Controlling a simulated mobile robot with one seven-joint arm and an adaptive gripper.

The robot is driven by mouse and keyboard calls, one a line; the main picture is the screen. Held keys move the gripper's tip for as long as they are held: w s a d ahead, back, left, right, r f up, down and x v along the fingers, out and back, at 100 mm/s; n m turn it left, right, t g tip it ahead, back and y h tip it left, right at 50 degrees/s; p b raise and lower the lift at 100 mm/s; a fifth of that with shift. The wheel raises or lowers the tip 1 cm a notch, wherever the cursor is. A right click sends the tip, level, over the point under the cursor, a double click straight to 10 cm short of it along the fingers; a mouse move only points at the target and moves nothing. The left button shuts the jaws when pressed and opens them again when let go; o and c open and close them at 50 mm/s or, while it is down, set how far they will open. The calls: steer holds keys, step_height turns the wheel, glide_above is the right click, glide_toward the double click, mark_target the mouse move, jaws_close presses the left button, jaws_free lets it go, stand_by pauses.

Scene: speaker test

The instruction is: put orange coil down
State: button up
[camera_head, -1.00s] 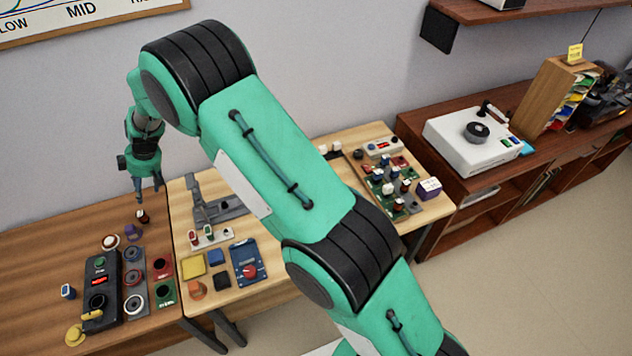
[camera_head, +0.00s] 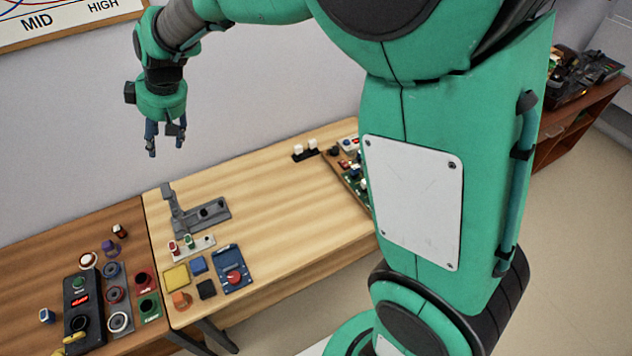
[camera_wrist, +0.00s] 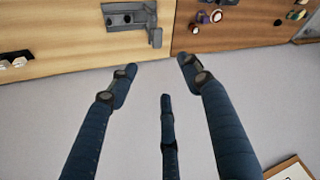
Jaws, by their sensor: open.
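The orange coil (camera_head: 181,300) sits at the front left corner of the light wooden table (camera_head: 270,215) in the head view, just below a yellow square block. My gripper (camera_head: 167,148) is up in the air near the wall, above the back left part of that table and well apart from the coil. Its fingers point down. In the wrist view my gripper (camera_wrist: 158,67) is spread open, with nothing between its dark blue fingers. The coil cannot be made out in the wrist view.
A grey stand (camera_head: 200,211) rises below my gripper. A yellow block (camera_head: 177,277), a blue box with a red button (camera_head: 233,268) and a black block (camera_head: 206,289) surround the coil. A black control box (camera_head: 78,303) is at left. The light table's middle is clear.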

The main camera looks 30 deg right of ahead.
steer(key=s+d+r+m+h, duration=0.1)
steer(key=s+d+r, duration=0.2)
steer(key=s+d, duration=0.25)
steer(key=s+d+r+m+t, duration=0.1)
steer(key=s+d+r+m, duration=0.15)
steer(key=s+d, duration=0.35)
steer(key=s+d+r+m+h, duration=0.1)
steer(key=s+d+r, duration=0.3)
steer(key=s, duration=0.3)
steer(key=s+d+f+m, duration=0.1)
steer(key=s+d, duration=0.2)
steer(key=s, duration=0.3)
steer(key=s+d+m+h, duration=0.1)
steer(key=s+d, duration=0.2)
steer(key=s, duration=0.3)
steer(key=s+d+f+m+t, duration=0.1)
steer(key=s+d+m, duration=0.1)
steer(key=s, duration=0.4)
steer(key=shift+d+f, duration=0.3)
steer(key=shift+d, duration=0.3)
steer(key=shift+s, duration=0.1)
steer(key=shift+f+b, duration=0.35)
